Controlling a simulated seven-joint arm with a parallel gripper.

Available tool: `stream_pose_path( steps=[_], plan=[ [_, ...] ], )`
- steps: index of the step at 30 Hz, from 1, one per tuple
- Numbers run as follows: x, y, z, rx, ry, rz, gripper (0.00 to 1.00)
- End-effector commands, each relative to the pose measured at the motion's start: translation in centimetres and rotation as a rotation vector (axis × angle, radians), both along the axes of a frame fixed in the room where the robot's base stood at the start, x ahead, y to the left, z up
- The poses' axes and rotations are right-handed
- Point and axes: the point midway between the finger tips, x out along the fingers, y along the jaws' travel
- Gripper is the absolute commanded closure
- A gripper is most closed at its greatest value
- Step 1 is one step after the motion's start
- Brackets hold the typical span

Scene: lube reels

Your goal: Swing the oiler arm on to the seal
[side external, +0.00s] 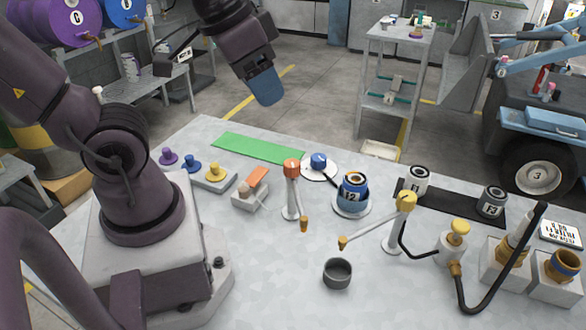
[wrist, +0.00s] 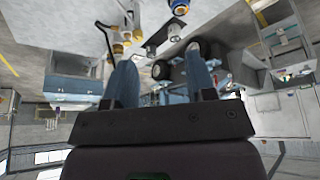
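Two swing-arm posts stand on the grey bench in the side view. The orange-capped post (side external: 292,170) has a short arm ending in an orange nozzle (side external: 304,224). The yellow-capped post (side external: 404,203) has a long arm reaching left to a yellow nozzle (side external: 342,242), behind and above an open grey cup (side external: 338,273). A blue reel marked 12 (side external: 353,190) sits on a round plate between the posts. I cannot tell which part is the seal. My gripper (side external: 266,86) is high above the bench's far edge, clear of everything. The wrist view shows its blue fingers (wrist: 160,88) apart and empty.
A blue knob (side external: 319,160) stands on a white disc. Grey reels marked 11 (side external: 416,180) and 13 (side external: 490,202) stand on a black mat. A black hose (side external: 500,285) arches at the right. A green strip (side external: 258,148) lies at the back; the front bench is mostly clear.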

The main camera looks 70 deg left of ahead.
Motion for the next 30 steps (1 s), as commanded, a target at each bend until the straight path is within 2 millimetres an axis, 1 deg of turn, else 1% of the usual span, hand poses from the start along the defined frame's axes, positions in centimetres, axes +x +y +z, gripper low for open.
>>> stream_pose_path(
  steps=[3, 9, 12, 15, 17, 19, 23, 26, 30],
  plan=[
    [1.6, 1.6, -2.1, -0.013, 0.128, 0.060, 0.37],
    [4.4, 4.8, -6.0, -0.033, 0.322, 0.114, 0.37],
    [5.4, 6.2, -7.8, -0.040, 0.387, 0.118, 0.37],
    [6.3, 7.2, -8.9, -0.041, 0.424, 0.107, 0.37],
    [6.7, 7.5, -9.2, -0.038, 0.431, 0.093, 0.37],
    [7.4, 7.8, -8.9, -0.026, 0.412, 0.060, 0.37],
    [7.3, 7.7, -9.9, -0.025, 0.416, 0.044, 0.37],
    [7.2, 7.7, -11.5, -0.025, 0.419, 0.044, 0.37],
    [7.1, 7.6, -14.5, -0.025, 0.421, 0.044, 0.37]
  ],
)
